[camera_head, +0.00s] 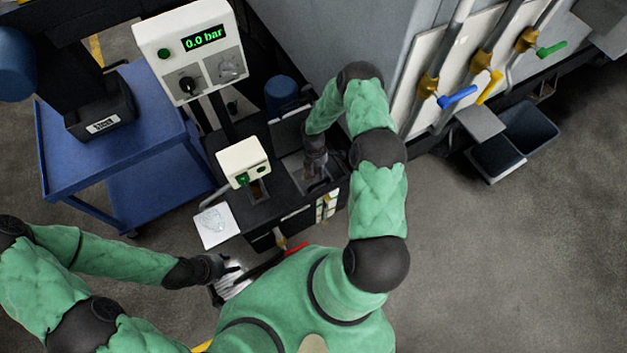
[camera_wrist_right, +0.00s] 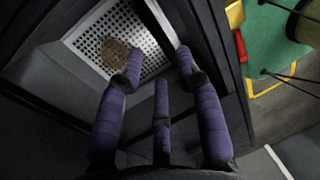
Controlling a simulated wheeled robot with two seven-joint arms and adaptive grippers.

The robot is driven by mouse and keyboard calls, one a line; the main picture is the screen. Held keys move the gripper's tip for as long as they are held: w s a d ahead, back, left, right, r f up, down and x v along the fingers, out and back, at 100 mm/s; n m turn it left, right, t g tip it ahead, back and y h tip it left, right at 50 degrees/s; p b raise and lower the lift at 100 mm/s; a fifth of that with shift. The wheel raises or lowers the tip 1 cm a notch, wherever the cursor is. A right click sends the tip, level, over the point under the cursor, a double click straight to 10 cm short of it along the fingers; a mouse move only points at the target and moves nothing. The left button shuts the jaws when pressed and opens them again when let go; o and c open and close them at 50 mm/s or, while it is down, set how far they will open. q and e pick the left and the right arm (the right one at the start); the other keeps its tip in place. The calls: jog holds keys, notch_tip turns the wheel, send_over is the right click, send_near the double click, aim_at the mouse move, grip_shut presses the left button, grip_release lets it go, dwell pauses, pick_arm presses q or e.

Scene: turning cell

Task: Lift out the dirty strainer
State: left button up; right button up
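The dirty strainer (camera_wrist_right: 122,40) is a pale perforated metal piece with a brown patch of dirt, in a dark opening in the right wrist view. My right gripper (camera_wrist_right: 159,70) has its purple fingers apart and pointed at the strainer's near right edge. I cannot tell whether a finger touches that edge. In the head view my right gripper (camera_head: 317,170) reaches down into the open top of the black unit (camera_head: 285,205), and the arm partly hides the opening. My left gripper (camera_head: 222,267) is low at the front left, beside a pale piece (camera_head: 233,285) in a dark holder; its fingers are too small to judge.
A display post (camera_head: 190,50) reading 0.0 bar and a small white control box (camera_head: 243,162) stand by the unit. A white sheet (camera_head: 215,226) lies at its left. A blue cart (camera_head: 120,160) is farther left. Pipes with coloured valve handles (camera_head: 458,96) are at right.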

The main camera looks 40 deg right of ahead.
jog(key=f+b, duration=0.1)
jog(key=f, duration=0.1)
jog(key=s+f+b, duration=0.1)
jog(key=f, duration=0.2)
jog(key=f+b, duration=0.1)
jog(key=f, duration=0.1)
jog(key=shift+s+d+f, duration=0.2)
jog(key=shift+d+f, duration=0.05)
jog(key=shift+f, duration=0.05)
grip_shut()
